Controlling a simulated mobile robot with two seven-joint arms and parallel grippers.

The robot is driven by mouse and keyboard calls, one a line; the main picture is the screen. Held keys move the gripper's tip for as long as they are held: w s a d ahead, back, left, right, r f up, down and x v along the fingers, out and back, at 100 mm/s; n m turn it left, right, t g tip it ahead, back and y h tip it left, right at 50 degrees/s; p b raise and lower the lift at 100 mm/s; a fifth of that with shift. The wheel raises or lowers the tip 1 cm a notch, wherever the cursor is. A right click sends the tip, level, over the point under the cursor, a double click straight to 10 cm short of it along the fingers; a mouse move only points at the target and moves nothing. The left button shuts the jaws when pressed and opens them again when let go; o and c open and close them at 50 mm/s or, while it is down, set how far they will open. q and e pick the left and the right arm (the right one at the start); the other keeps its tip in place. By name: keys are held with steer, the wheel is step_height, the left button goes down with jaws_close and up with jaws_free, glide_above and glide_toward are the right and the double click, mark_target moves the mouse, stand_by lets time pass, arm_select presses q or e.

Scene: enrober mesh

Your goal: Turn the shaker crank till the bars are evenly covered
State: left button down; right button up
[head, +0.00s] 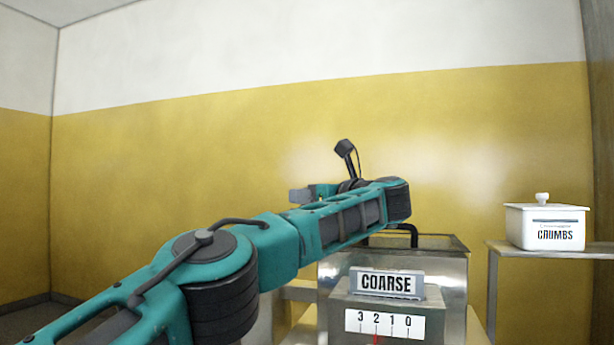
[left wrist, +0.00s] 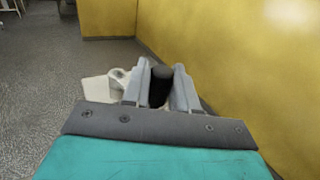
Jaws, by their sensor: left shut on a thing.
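The steel shaker machine (head: 450,275) stands right of centre in the head view, partly behind my left arm. It bears a COARSE sign (head: 386,283) and a scale plate (head: 385,323) marked 3 2 1 0, with a red pointer near 2. My left gripper (head: 299,195) is left of and above the machine, partly hidden by my wrist. In the left wrist view its fingers (left wrist: 160,88) are shut on a black grip, likely the crank handle (left wrist: 162,75). A pale part (left wrist: 100,88) shows beside the fingers. The bars are not visible. My right gripper is not in view.
A white lidded CRUMBS box (head: 547,227) stands on a side table (head: 500,247) at the right. A yellow and white wall is close behind the machine. The left wrist view shows open grey floor (left wrist: 60,60) to the left.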

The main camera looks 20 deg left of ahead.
arm_select(q)
steer(key=shift+w+n+g+y+p, duration=0.3)
steer(key=shift+n+g+p, duration=0.15)
steer(key=shift+p, duration=0.55)
steer(key=shift+a, duration=0.1)
steer(key=c, duration=1)
jaws_free()
